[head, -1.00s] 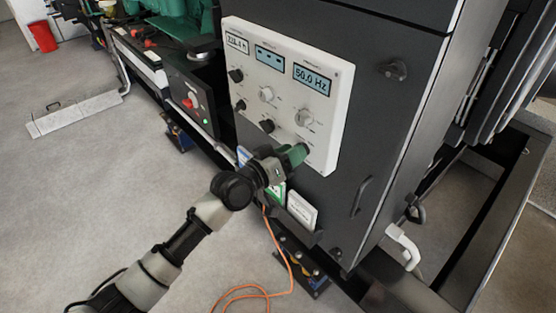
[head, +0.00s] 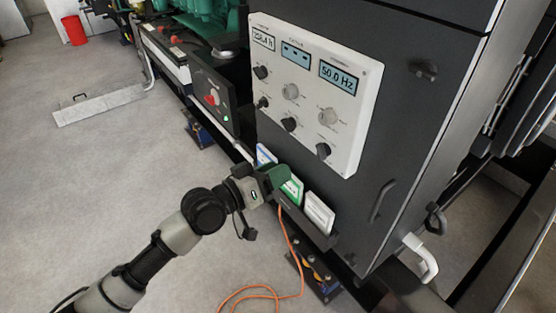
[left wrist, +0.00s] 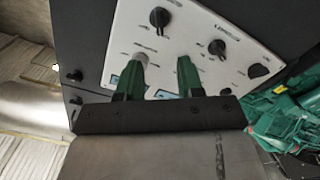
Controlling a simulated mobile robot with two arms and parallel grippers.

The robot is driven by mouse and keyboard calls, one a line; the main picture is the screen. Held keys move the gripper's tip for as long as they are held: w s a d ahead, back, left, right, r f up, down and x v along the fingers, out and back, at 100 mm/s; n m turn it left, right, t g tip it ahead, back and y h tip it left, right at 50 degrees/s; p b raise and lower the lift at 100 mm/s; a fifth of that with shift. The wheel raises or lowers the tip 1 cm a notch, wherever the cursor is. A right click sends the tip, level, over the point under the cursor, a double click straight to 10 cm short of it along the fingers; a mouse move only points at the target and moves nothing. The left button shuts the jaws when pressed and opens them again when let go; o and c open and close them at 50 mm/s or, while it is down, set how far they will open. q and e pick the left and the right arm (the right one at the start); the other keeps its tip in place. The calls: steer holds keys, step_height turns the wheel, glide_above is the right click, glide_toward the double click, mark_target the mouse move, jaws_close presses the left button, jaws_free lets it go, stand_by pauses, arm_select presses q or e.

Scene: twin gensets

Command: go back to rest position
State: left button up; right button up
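My left gripper (head: 272,180) has green fingers and hangs in front of the dark cabinet, just below the white control panel (head: 345,150). In the left wrist view its two fingers (left wrist: 158,78) stand apart with nothing seen between them, over the panel (left wrist: 190,38) with its knobs. The panel carries several knobs and three displays, one reading 50.0 Hz. My left arm reaches in from the lower left. My right gripper is in neither view.
A rack with blue, green and white cards (head: 318,213) sits on the cabinet close by the left gripper. A cabinet handle (head: 382,200) and a white pipe (head: 425,258) stick out at right. An orange cable (head: 292,245) runs down to the floor.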

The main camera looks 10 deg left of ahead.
arm_select(q)
steer(key=a+f+n+g+y, duration=0.1)
steer(key=a+f+y, duration=0.35)
steer(key=f, duration=0.95)
steer(key=a+f+n+g+y, duration=0.1)
steer(key=a+f+n+y, duration=0.3)
steer(key=f, duration=1)
steer(key=s+a+f+m+g+y, duration=0.1)
steer(key=s+a+f+g, duration=0.15)
steer(key=s+f, duration=0.45)
steer(key=s+a+f+m+g+y, duration=0.1)
steer(key=s+a+f+m, duration=0.15)
steer(key=s+f, duration=0.45)
steer(key=s+f+g, duration=0.2)
steer(key=s+f, duration=0.3)
steer(key=s, duration=0.5)
steer(key=s+a+f+g+y, duration=0.1)
steer(key=s+f+g, duration=0.1)
steer(key=s+f, duration=0.4)
steer(key=s+a+f+m+g+y, duration=0.1)
steer(key=s+f, duration=0.4)
steer(key=s, duration=0.8)
steer(key=shift+s+f+g, duration=0.25)
steer(key=shift+s+g, duration=0.15)
steer(key=shift+g, duration=0.25)
